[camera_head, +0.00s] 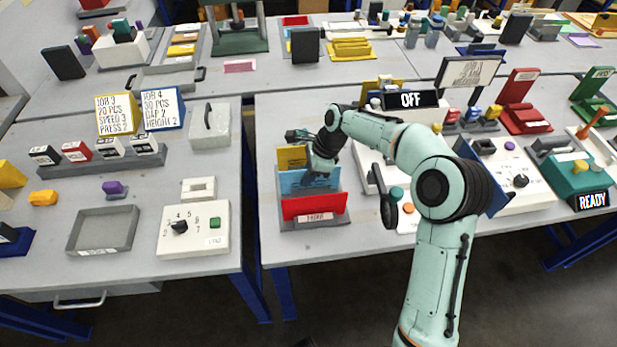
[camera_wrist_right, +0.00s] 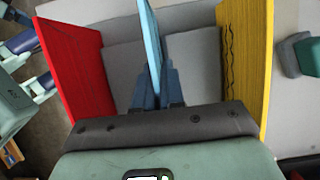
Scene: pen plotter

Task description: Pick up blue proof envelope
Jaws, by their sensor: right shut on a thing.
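The blue proof envelope (camera_head: 303,181) stands upright in a grey rack (camera_head: 318,222) between a red envelope and a yellow one in the head view. In the right wrist view the blue envelope (camera_wrist_right: 151,45) shows edge-on between my fingers. My right gripper (camera_wrist_right: 157,88) is shut on the blue envelope, with the fingers touching both its faces. In the head view my right gripper (camera_head: 321,170) comes down over the rack from the right and hides part of the envelope. I cannot tell whether the envelope's bottom touches the rack. My left gripper is not in view.
The red envelope (camera_head: 312,205) stands in front of the blue one and the yellow envelope (camera_head: 291,157) behind it, both close. A white device with knobs (camera_head: 399,212) stands right of the rack, beneath my arm. A gap separates this table from the left table.

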